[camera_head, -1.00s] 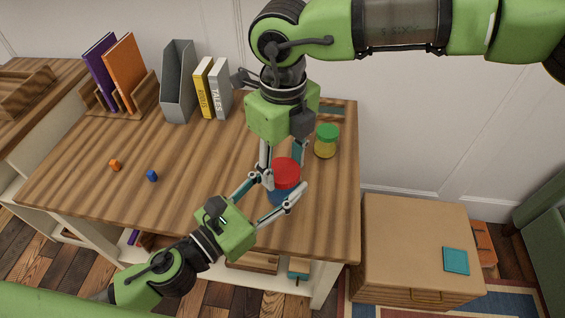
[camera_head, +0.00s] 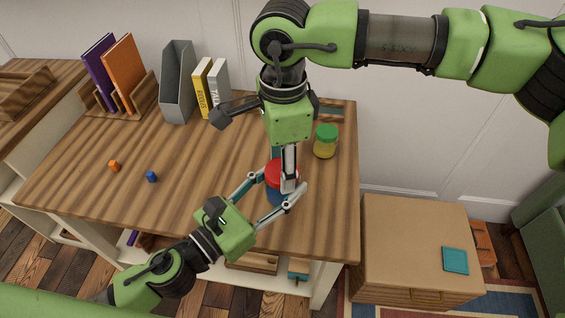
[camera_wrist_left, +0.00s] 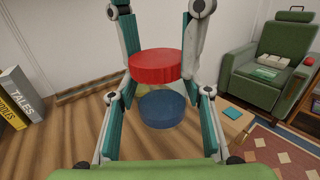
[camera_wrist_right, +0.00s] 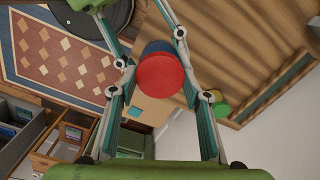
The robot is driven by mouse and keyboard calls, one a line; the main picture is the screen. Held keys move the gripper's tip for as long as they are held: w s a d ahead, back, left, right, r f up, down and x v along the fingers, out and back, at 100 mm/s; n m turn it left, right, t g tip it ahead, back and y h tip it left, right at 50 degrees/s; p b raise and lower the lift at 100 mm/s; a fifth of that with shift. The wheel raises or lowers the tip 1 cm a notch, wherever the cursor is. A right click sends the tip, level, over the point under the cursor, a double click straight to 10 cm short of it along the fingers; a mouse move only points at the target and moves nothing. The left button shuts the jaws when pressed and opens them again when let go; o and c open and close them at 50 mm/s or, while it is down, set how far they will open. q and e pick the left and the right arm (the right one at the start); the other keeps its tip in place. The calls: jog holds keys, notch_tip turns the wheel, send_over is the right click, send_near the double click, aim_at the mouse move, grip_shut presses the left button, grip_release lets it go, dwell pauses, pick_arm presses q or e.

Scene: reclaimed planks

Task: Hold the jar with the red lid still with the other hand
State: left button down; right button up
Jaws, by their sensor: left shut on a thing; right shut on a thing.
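The jar with the red lid (camera_head: 273,176) stands upright near the front right of the wooden table, with blue showing below the lid. My left gripper (camera_head: 272,193) comes in low from the left and is shut around the jar's body. The left wrist view shows the red lid (camera_wrist_left: 155,66) above the blue lower part (camera_wrist_left: 161,109). My right gripper (camera_head: 289,180) points straight down from above, shut on the red lid, its fingers partly hiding it. The right wrist view looks down on the lid (camera_wrist_right: 160,78) between its fingers.
A jar with a green lid (camera_head: 325,142) stands behind to the right. A blue cube (camera_head: 151,176) and an orange cube (camera_head: 114,166) lie at the left. Books and a grey file holder (camera_head: 178,82) line the back. The table's right edge is close.

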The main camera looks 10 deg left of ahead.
jog(key=shift+s+a+r, duration=0.1)
jog(key=shift+r, duration=1.05)
